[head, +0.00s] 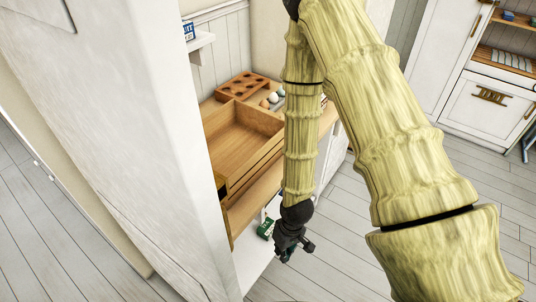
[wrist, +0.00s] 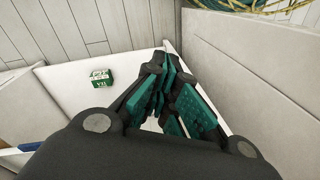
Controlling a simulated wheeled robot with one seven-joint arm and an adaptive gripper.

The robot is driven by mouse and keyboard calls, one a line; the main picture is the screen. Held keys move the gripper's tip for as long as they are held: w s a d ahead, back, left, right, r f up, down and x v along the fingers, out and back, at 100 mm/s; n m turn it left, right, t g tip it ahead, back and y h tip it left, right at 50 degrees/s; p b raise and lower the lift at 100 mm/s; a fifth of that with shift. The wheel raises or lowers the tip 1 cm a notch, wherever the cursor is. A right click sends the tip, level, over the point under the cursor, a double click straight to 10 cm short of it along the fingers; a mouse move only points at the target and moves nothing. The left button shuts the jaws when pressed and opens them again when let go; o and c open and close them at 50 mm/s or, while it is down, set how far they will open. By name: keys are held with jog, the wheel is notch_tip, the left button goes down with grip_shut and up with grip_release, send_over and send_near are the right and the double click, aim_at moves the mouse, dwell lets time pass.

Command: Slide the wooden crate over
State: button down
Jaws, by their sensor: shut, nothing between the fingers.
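The wooden crate (head: 236,134) is an open, shallow brown box on the wooden counter in the head view. It stands close to the white wall panel at its left. My gripper (head: 290,248) is below and to the right of the crate, in front of the lower white shelf, and apart from the crate. In the wrist view my gripper (wrist: 167,88) has its dark fingers with green pads closed together with nothing between them. The crate is not visible in the wrist view. My arm hides part of the counter to the crate's right.
A green box (head: 265,229) stands on the lower shelf and also shows in the wrist view (wrist: 101,78). A tall white panel (head: 150,110) bounds the left. Open floor lies right.

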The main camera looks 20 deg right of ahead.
jog(key=w+d+r+n+h+p, duration=0.1)
jog(key=w+d+r+n+p, duration=0.15)
jog(key=w+r+p, duration=0.85)
jog(key=w+d+r+n+h+b, duration=0.1)
jog(key=w+d+r+n+b, duration=0.3)
jog(key=r, duration=1.5)
jog(key=w+a+f+p, duration=0.1)
jog(key=f+p, duration=0.1)
jog(key=f, duration=0.1)
jog(key=f+m+p, duration=0.1)
jog(key=f+p, duration=0.1)
jog(key=f, duration=0.1)
jog(key=w+a+f+m+p, duration=0.1)
jog(key=f+p, duration=0.1)
jog(key=f, duration=0.2)
jog(key=shift+w+a+m, duration=0.25)
jog(key=shift+w+a, duration=0.05)
jog(key=shift+w, duration=0.05)
jog(key=shift+w+a+f+p, duration=0.2)
jog(key=shift+w+a+p, duration=0.3)
jog(key=shift+w, duration=0.2)
